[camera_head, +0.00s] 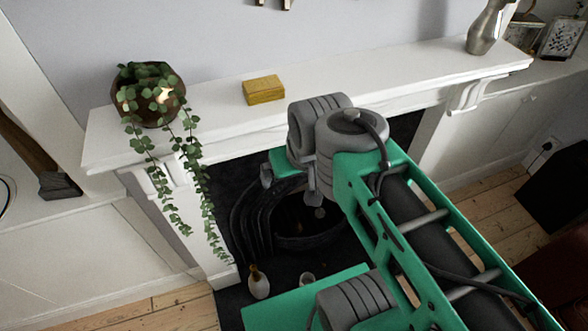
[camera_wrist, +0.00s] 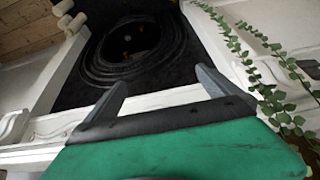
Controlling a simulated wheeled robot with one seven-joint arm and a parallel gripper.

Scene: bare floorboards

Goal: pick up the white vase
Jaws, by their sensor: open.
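A small white vase (camera_head: 259,286) with a brownish neck stands upright on the dark hearth, low in the head view. In the head view my arm hides much of the fireplace, and the fingers are not clear there. Pale rounded things (camera_wrist: 76,23) show at the wrist view's upper left; I cannot tell if the white vase is among them.
The white mantel (camera_head: 215,98) carries a trailing plant in a brown pot (camera_head: 128,98), a yellow box (camera_head: 263,90) and a silvery vase (camera_head: 486,30). Plant stems hang down its left side. The dark fireplace opening (camera_wrist: 165,75) is below, with floorboards (camera_head: 185,310) in front.

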